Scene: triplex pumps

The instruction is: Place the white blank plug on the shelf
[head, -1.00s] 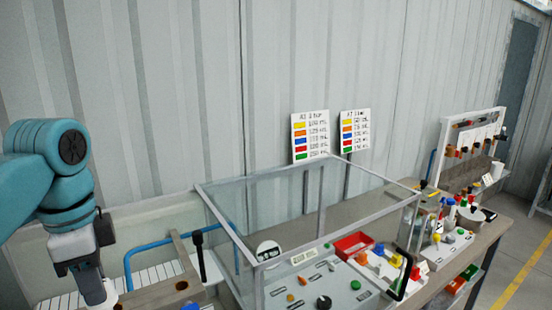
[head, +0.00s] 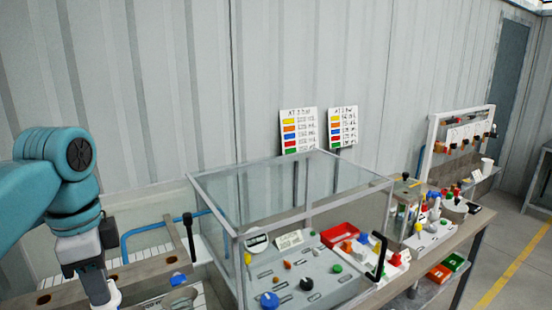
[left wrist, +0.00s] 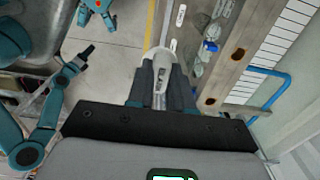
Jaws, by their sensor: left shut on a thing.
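My left gripper (head: 98,290) is at the lower left of the head view, pointing down beside the wooden bench rail. It is shut on a white piece, which looks like the white blank plug (head: 114,293); only part of it shows there. In the left wrist view the fingers (left wrist: 160,85) close on both sides of the pale piece (left wrist: 158,57), whose rounded end sticks out beyond them. A grey lower shelf (head: 408,304) shows under the bench at the right; I cannot tell whether it is the task's shelf.
A clear case (head: 315,152) with a metal frame stands on the bench, over a panel of knobs. A wooden rail (head: 150,272) with holes and a blue pipe (head: 150,230) are near my left gripper.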

